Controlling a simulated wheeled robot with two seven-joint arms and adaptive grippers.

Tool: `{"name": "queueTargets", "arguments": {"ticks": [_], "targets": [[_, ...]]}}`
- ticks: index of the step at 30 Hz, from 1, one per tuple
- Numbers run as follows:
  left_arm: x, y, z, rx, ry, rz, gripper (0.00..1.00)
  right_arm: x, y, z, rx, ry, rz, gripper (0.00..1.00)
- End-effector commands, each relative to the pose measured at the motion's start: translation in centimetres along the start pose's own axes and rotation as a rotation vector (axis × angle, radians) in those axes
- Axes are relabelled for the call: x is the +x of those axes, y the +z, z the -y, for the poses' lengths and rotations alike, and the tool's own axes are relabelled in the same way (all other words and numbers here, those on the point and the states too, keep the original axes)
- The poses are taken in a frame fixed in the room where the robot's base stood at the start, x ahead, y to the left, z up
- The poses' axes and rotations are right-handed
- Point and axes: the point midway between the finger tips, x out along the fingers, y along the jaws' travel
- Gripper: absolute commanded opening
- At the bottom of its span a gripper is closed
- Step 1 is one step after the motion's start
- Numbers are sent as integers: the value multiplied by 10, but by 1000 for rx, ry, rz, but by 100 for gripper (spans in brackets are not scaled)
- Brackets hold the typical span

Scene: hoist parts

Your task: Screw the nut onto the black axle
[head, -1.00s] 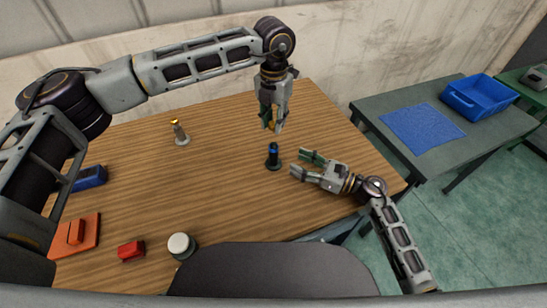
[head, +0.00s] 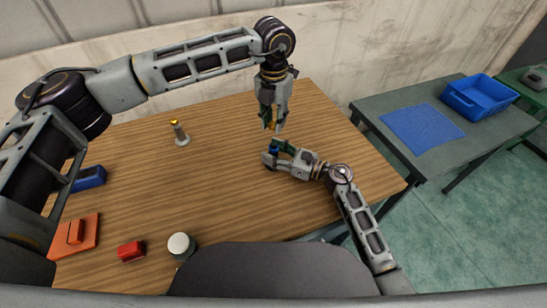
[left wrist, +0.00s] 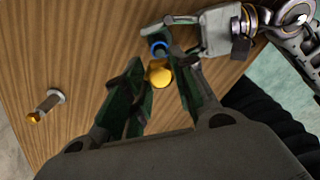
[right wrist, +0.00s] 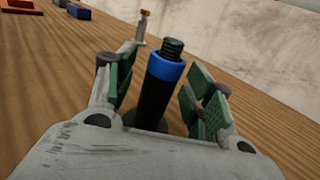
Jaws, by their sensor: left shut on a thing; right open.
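The black axle (right wrist: 155,100) stands upright on the table, with a blue collar and a bare threaded tip. It shows in the head view as a blue spot (head: 273,149), mostly hidden by my right gripper. My right gripper (right wrist: 160,85) is open, with its green-padded fingers on either side of the axle and gaps visible. My left gripper (head: 270,126) points down above the axle, shut on a gold nut (left wrist: 159,73). In the left wrist view the nut appears just beside the axle's blue collar (left wrist: 158,46); the exact gap cannot be told.
A grey post with a gold top (head: 180,133) stands at the table's back left. A blue block (head: 89,178), orange plate (head: 85,243), red block (head: 131,250) and white-topped round part (head: 180,245) lie left. A side table (head: 372,108) holds a blue mat and bin.

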Motion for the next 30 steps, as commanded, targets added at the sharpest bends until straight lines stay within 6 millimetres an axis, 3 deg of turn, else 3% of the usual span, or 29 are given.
{"name": "queueTargets", "arguments": {"ticks": [9,22,30], "targets": [[0,0,0,0,0,0,3,2,0,0,0,0,0,53],[0,0,0,0,0,0,3,1,0,0,-1,0,0,0],[3,0,0,0,0,-1,3,1,0,0,-1,0,0,0]]}}
